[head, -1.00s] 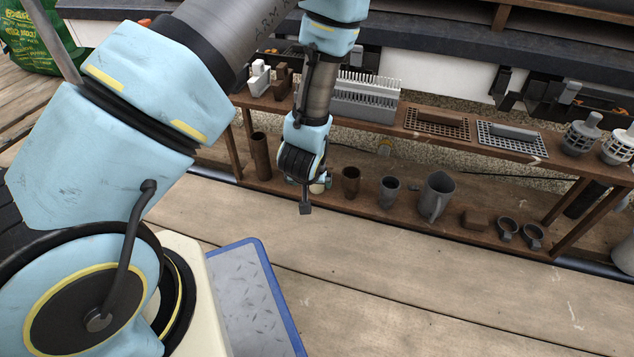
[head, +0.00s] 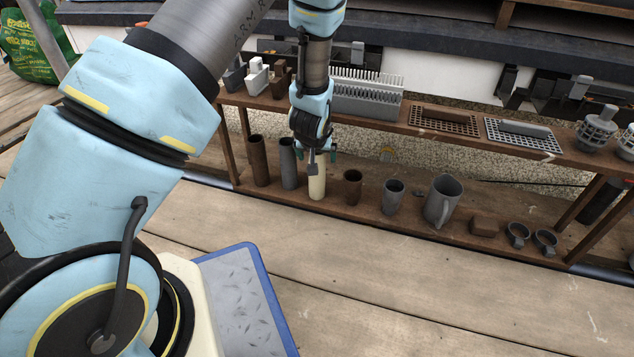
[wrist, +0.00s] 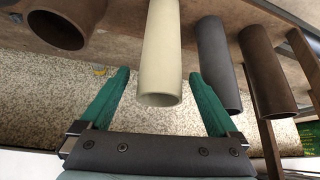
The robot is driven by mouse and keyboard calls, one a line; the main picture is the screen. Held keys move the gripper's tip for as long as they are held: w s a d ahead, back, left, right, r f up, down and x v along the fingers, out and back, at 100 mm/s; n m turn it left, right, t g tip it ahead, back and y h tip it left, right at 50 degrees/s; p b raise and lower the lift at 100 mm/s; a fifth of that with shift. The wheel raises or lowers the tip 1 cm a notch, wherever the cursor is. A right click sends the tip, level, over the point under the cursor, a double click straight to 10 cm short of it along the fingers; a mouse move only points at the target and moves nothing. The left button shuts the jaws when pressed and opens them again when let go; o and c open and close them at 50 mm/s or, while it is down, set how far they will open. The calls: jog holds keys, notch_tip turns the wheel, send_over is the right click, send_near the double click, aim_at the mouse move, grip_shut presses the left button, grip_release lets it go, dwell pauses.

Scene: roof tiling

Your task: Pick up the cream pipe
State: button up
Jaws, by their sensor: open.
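The cream pipe (head: 317,184) stands upright on the lower shelf, between a grey pipe on its left and a short brown pipe on its right. In the wrist view the cream pipe (wrist: 160,55) has its open end between the two green fingers. My gripper (head: 317,155) is at the upper part of the cream pipe and hides its top in the head view. In the wrist view my gripper (wrist: 158,100) is open, with a gap between each finger and the pipe.
A grey pipe (head: 289,165) and a tall brown pipe (head: 259,162) stand close on the left. A short brown pipe (head: 352,187), a grey cup-like piece (head: 393,195) and a larger grey piece (head: 441,200) stand to the right. The upper shelf (head: 388,127) holds grilles and other parts.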

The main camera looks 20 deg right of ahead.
jog(key=shift+w+f, duration=0.1)
jog(key=shift+c, duration=0.2)
grip_shut()
dwell(0.6)
